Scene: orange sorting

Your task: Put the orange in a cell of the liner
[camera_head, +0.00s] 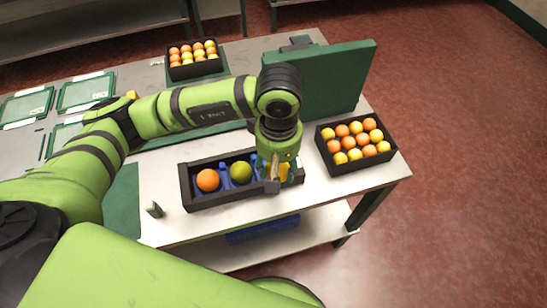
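A black tray (195,201) near the table's front edge holds a blue liner (223,172) with cells. My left gripper (275,178) points down over the right end of the tray. A yellow-orange patch (284,171) shows beside its fingers; I cannot tell whether it is a fruit or whether the fingers hold it. The gripper and wrist hide much of the right cell. My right gripper is not in view.
A black crate (357,168) of oranges stands at the table's right end, another crate (193,77) at the back. A green upright panel (330,80) stands behind my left wrist. Green-framed trays (86,92) lie at the left. A blue bin (262,230) sits on the lower shelf.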

